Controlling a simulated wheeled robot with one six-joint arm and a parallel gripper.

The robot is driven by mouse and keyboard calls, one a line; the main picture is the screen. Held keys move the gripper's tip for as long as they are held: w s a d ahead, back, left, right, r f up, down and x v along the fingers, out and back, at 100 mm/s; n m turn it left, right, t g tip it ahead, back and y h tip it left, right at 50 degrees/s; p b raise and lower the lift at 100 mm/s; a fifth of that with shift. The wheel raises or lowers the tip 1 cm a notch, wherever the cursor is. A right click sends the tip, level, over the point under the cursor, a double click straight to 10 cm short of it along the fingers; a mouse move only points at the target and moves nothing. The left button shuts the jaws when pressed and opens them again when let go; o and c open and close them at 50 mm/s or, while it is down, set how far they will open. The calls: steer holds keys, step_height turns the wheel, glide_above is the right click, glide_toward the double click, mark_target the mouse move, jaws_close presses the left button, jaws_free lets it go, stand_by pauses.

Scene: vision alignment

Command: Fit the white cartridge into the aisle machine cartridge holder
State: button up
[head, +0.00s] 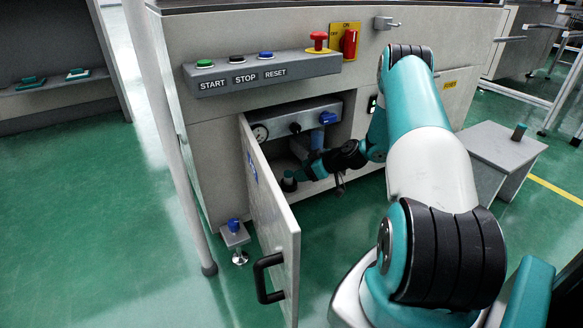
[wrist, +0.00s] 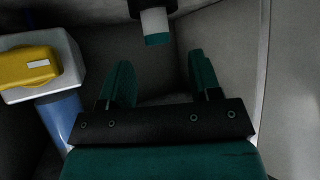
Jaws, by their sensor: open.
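A white cylinder with a teal end, which looks like the white cartridge (wrist: 155,24), shows at the top of the wrist view. Its upper end meets a black fitting (wrist: 150,6) that looks like the holder; how deep it sits I cannot tell. My gripper (wrist: 161,82) is open and empty, with its two teal fingers spread apart. The cartridge lies beyond the fingertips, in line with the gap and apart from both fingers. In the head view my gripper (head: 303,173) is inside the open lower compartment of the machine (head: 240,120), small and partly hidden.
The compartment door (head: 275,225) stands open left of my arm. In the wrist view a white block with a yellow top (wrist: 30,68) and a blue cylinder (wrist: 62,115) stand close at left; a pale wall is at right.

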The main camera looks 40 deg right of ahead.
steer(key=p+v, duration=0.1)
steer(key=v, duration=0.4)
steer(key=shift+d+r+p, duration=0.1)
steer(key=shift+r+p, duration=0.05)
steer(key=shift+p, duration=0.25)
